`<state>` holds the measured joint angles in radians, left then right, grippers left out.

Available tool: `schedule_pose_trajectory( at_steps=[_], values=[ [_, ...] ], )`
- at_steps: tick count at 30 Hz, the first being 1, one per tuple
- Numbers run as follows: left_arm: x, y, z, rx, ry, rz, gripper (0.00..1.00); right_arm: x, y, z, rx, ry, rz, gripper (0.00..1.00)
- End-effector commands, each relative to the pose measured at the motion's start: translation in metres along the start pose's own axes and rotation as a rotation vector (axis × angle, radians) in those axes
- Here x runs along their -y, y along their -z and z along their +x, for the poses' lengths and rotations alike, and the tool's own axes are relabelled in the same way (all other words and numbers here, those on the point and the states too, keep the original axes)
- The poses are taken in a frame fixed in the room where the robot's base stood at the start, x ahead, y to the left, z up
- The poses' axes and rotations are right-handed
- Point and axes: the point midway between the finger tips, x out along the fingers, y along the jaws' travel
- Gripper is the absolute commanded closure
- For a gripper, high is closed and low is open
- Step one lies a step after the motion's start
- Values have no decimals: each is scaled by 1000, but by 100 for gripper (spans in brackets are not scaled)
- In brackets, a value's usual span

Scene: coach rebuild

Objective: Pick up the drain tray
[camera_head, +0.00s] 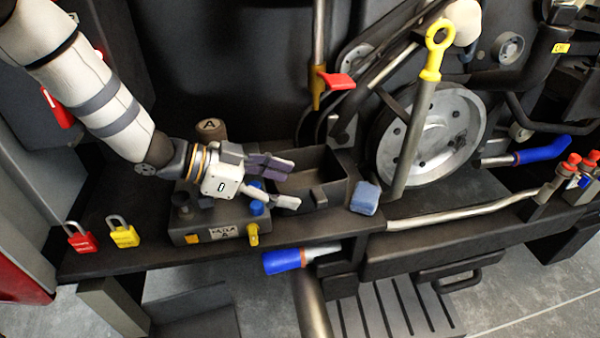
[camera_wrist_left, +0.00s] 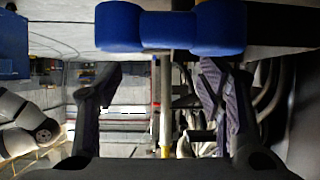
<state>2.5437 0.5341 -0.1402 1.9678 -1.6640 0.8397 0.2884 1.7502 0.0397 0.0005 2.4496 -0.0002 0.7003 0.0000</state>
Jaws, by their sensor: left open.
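A dark, open-topped rectangular box that looks like the drain tray (camera_head: 337,188) sits on the black ledge in the middle of the head view. A small tab shows on its front side. My left gripper (camera_head: 286,183) is open and reaches in from the left, its two fingers pointing right at the tray's left side. Nothing is between the fingers. Whether a finger touches the rim I cannot tell. In the left wrist view the two fingers (camera_wrist_left: 155,95) are spread apart, and the tray is not recognisable there. My right gripper is not in view.
A control box (camera_head: 215,228) with knobs stands below my left gripper. A blue sponge-like block (camera_head: 365,198) lies right of the tray. A yellow-ringed rod (camera_head: 415,140) rises beside the grey wheel (camera_head: 455,140). Red (camera_head: 79,240) and yellow (camera_head: 124,235) padlocks lie at left.

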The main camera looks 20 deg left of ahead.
Motion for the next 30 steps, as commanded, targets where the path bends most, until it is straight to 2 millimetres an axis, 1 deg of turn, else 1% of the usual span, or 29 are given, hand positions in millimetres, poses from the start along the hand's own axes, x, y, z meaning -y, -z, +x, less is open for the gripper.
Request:
schedule_pose_trajectory(
  at_steps=[2,5,9,13,16,21,22,23,24,26,27,29,30],
  values=[
    [-1,-2,4,9,-11,4,38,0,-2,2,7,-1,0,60],
    [-1,-4,18,12,-14,2,38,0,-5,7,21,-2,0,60],
    [0,-6,46,12,-14,-1,38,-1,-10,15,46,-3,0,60],
    [0,-5,68,11,-13,2,38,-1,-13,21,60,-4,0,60],
    [1,-2,75,8,-10,4,38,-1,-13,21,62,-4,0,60],
    [1,0,74,6,-9,6,38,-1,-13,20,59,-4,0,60],
    [1,0,74,6,-9,6,43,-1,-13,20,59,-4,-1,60],
    [1,0,74,6,-9,6,50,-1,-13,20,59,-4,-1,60],
    [1,0,74,6,-9,6,59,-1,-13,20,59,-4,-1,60],
    [1,0,74,6,-9,6,72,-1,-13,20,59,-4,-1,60],
    [1,0,74,6,-9,6,82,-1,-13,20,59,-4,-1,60],
    [1,0,74,6,-9,6,95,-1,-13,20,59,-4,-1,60],
    [1,-1,74,6,-9,6,100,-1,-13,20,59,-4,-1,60]
  ],
)
